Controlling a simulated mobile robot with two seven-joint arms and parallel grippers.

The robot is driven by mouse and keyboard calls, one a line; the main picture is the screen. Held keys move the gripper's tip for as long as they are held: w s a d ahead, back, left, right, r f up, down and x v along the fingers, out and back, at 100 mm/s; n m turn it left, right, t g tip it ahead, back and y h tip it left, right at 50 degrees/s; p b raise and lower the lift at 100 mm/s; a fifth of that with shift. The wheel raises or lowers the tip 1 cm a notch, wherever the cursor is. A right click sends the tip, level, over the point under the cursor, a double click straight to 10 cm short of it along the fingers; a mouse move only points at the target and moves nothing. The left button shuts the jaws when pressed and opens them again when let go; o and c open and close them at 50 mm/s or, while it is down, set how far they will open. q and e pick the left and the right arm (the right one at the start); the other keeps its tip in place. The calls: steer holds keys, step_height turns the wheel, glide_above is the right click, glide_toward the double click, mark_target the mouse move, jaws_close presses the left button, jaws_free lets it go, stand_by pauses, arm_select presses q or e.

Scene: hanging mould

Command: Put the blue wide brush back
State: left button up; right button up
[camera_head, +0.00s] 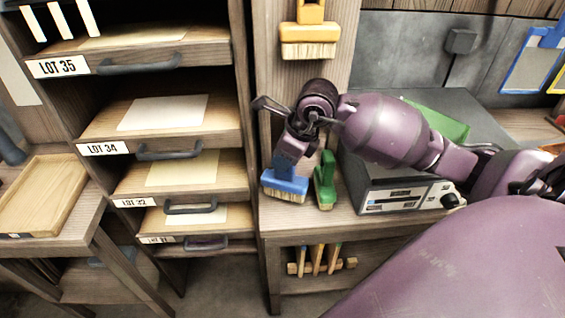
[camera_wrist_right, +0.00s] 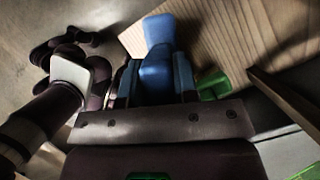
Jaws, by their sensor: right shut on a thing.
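The blue wide brush (camera_head: 285,185) is upright with its pale bristles down, at the front left of the wooden bench top. My right gripper (camera_head: 292,155) comes down from above and is shut on it. In the right wrist view, the blue brush (camera_wrist_right: 158,65) sits between the two fingers of my right gripper (camera_wrist_right: 155,85). Whether the bristles touch the bench is hard to tell. My left gripper is not in view.
A green brush (camera_head: 325,180) stands close to the right of the blue one. A yellow brush (camera_head: 308,35) hangs on the wooden panel above. A grey device (camera_head: 405,190) stands at right. Drawers labelled LOT (camera_head: 160,120) are at left. Small tools (camera_head: 318,260) hang below.

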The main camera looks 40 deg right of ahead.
steer(key=shift+w+d, duration=0.4)
steer(key=shift+w, duration=0.35)
steer(key=shift+f, duration=0.15)
step_height(320, 180, down, 3)
steer(key=shift+f, duration=0.2)
steer(key=o, duration=0.8)
steer(key=shift+o, duration=0.2)
steer(key=p+v, duration=0.1)
steer(key=v, duration=1.1)
